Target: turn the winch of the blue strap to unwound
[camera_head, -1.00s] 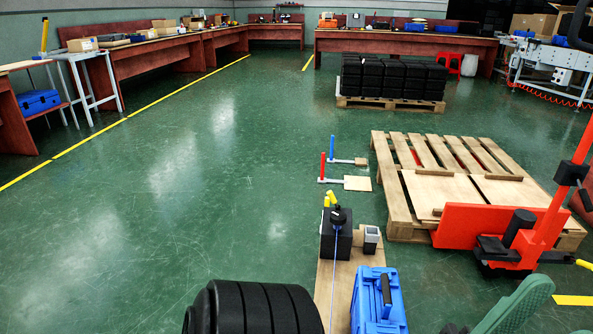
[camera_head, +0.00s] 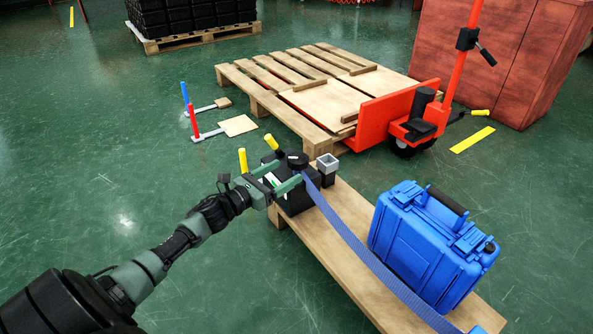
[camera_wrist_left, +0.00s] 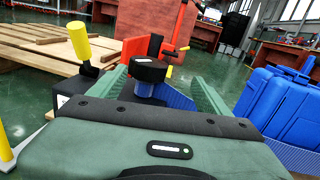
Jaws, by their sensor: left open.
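The winch (camera_head: 297,200) is a black box at the far end of a wooden plank, with a round black knob (camera_head: 297,160) on top. The blue strap (camera_head: 345,232) runs from it along the plank, past the blue case. My left gripper (camera_head: 288,176) is at the winch, its green fingers spread on either side of the knob's post. In the left wrist view, the black knob (camera_wrist_left: 150,68) with a blue part beneath it stands between the open fingers (camera_wrist_left: 162,88). I cannot tell whether the fingers touch it. My right gripper is out of view.
A blue case (camera_head: 420,240) stands on the plank (camera_head: 335,265). A small grey-topped post (camera_head: 327,170) is just right of the winch. Yellow handles (camera_head: 243,160) rise beside it. A wooden pallet (camera_head: 262,92) and an orange pallet jack (camera_head: 385,115) are behind.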

